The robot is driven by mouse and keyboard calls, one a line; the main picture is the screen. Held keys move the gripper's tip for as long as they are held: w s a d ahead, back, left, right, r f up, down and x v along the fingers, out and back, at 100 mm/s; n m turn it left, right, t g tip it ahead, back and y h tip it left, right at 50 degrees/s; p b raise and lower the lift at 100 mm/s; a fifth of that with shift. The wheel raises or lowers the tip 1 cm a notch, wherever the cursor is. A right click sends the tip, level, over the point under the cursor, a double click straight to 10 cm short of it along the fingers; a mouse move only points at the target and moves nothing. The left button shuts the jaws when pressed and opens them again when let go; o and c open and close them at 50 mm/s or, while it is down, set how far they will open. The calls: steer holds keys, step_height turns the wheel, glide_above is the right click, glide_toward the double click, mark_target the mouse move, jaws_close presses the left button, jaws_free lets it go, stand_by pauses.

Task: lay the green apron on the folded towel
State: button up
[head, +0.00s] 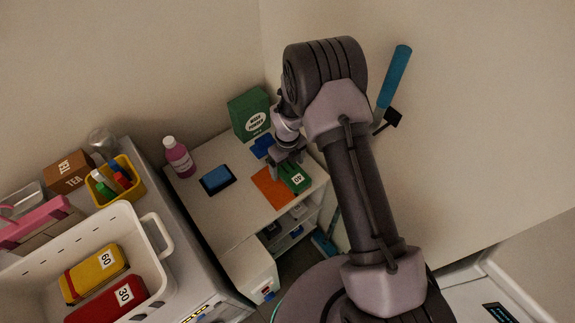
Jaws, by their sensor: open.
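A green folded bundle with a white "40" label (298,181), which looks like the green apron, lies on the small white table. It is beside or partly over a flat orange cloth (269,187), which may be the folded towel. I cannot tell how much of the green bundle rests on the orange cloth. My gripper (289,168) is open, just above and at the far edge of the green bundle, and partly hides it. Whether the fingers touch the bundle is not clear.
A green powder box (249,114), a blue item (263,146), a blue-screened tablet (217,179) and a pink bottle (178,157) stand around the table. A white basket (150,262) holds yellow (88,276) and red (112,303) labelled bundles. The table's front left is clear.

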step_height(320, 180, up, 12)
steer(key=r+p, duration=0.1)
steer(key=p, duration=0.4)
step_height(320, 180, up, 20)
steer(key=f+n+t, duration=0.1)
steer(key=n+t, duration=0.1)
steer(key=n, duration=0.6)
glide_above(288, 165)
steer(key=s+d, duration=0.3)
steer(key=s, duration=0.1)
steer(key=s+d+r+n+t+y, duration=0.1)
steer(key=s+r+n+t, duration=0.1)
steer(key=s+r+n, duration=0.4)
steer(key=s+d+r+n+t+y, duration=0.1)
steer(key=s+r+n, duration=0.6)
steer(key=s, duration=0.8)
steer(key=d+n, duration=0.1)
steer(key=n, duration=0.2)
steer(key=shift+s+d+n+t, duration=0.15)
steer(key=shift+n+t, duration=0.25)
